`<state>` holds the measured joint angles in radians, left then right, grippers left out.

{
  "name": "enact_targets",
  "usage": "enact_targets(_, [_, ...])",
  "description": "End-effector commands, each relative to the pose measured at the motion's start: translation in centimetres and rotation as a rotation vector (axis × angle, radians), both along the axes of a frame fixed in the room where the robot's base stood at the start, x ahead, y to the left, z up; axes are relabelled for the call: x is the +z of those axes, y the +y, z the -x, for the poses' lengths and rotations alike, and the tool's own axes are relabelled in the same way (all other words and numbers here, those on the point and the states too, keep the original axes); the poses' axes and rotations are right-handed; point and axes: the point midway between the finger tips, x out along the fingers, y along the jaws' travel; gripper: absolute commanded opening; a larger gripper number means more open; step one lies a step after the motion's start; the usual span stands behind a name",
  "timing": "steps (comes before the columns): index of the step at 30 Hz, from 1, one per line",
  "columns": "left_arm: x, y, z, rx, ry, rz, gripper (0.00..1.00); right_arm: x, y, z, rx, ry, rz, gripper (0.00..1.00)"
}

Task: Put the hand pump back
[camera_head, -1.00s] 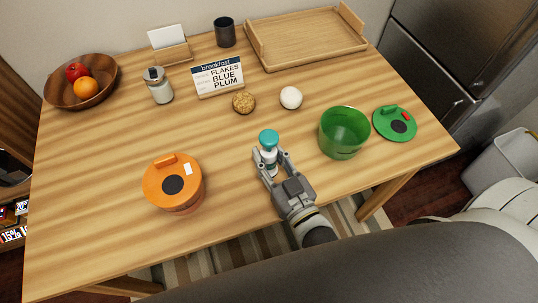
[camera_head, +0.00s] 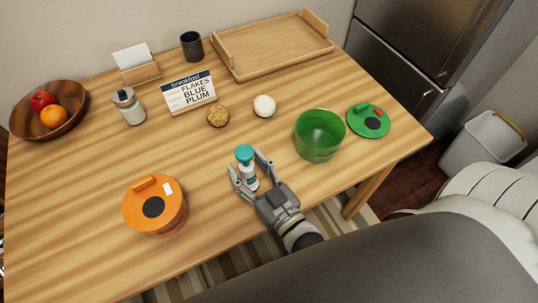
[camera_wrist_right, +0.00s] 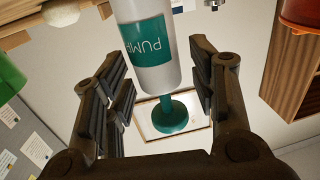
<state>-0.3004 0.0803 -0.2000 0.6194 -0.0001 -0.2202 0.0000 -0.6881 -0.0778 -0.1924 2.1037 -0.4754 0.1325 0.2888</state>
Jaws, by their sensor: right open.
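The hand pump (camera_head: 249,180) is a small white bottle with a teal top and a teal label, near the front middle of the wooden table, and looks upright. In the right wrist view the bottle (camera_wrist_right: 150,55), labelled "PUMP", appears upside down between the fingers. My right gripper (camera_head: 248,172) is open around the pump, with a gap on both sides. It also shows in the right wrist view (camera_wrist_right: 158,90). The pump's base is partly hidden by the gripper. My left gripper is not in view.
An orange lidded container (camera_head: 155,207) stands left of the pump; an open green container (camera_head: 319,137) and its lid (camera_head: 368,122) are to the right. Behind are a brown ball (camera_head: 218,116), a white ball (camera_head: 264,106), a breakfast sign (camera_head: 190,93) and a wooden tray (camera_head: 270,50).

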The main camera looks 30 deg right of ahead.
Motion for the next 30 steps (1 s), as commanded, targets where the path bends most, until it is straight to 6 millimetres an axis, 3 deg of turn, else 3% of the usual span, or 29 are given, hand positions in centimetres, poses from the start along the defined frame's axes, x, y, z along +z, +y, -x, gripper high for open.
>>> enact_targets(1, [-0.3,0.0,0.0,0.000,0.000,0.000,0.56,-0.6,-0.2,1.0,0.000,0.012,0.002,0.53])
enact_targets(18, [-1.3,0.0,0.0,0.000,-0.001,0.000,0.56,0.1,-1.6,9.6,0.000,-0.003,0.000,0.53])
enact_targets(30, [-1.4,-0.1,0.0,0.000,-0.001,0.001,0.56,0.3,-1.9,11.2,0.000,-0.007,-0.002,0.53])
